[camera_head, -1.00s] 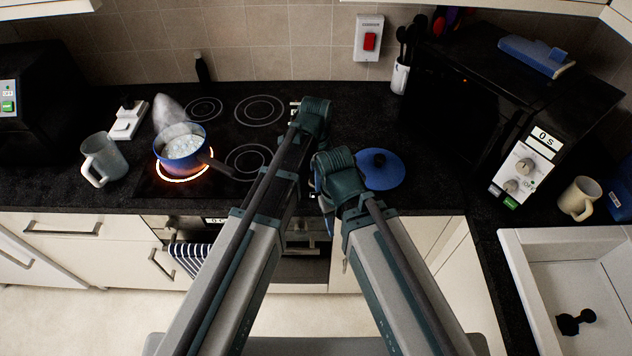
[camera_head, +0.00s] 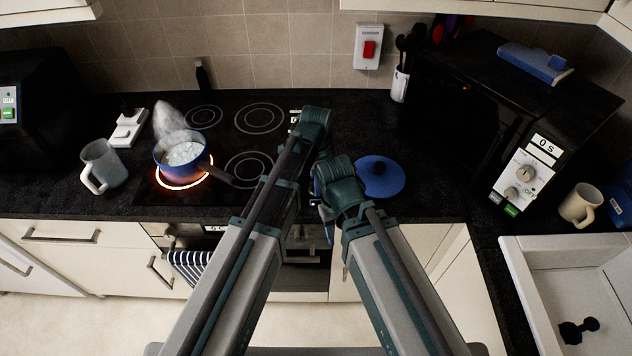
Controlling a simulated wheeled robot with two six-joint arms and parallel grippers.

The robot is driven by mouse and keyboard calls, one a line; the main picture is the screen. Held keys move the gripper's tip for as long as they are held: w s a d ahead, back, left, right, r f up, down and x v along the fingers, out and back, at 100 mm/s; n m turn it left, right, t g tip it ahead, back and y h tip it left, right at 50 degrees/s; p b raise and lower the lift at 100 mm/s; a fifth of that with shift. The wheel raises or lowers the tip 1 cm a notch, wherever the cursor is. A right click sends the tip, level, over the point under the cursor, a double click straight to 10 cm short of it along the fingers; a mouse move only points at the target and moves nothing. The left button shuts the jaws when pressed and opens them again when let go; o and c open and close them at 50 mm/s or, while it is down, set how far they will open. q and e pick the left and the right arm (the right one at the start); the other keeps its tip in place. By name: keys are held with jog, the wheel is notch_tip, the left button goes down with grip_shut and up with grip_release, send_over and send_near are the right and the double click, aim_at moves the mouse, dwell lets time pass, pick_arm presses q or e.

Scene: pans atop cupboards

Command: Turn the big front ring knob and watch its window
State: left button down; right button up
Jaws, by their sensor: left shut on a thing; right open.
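The black hob (camera_head: 222,130) has several rings. The front left ring (camera_head: 184,184) glows orange under a blue pan (camera_head: 185,150) with pale, bubbling contents and steam above it. My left gripper (camera_head: 314,128) is at the hob's right edge, pointing down; its wrist hides its fingertips and what they are shut on. A small white window (camera_head: 295,112) shows partly just left of that wrist; I cannot read it. The big front ring knob cannot be made out. My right gripper (camera_head: 326,208) is lower, by the counter's front edge, open, its fingers mostly hidden.
A blue lid (camera_head: 380,176) lies right of my wrists. A grey mug (camera_head: 103,167) stands left of the pan. A microwave (camera_head: 508,120) reading 0 s and a beige mug (camera_head: 580,206) are at right, above the sink (camera_head: 560,272). A striped towel (camera_head: 188,266) hangs below the hob.

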pick_arm(q)
jog(key=n, duration=0.3)
jog(key=shift+n, duration=0.4)
jog(key=n, duration=0.3)
jog(key=shift+n, duration=0.3)
jog(key=n, duration=0.3)
jog(key=shift+n, duration=2)
jog(key=shift+c, duration=1.9)
grip_release()
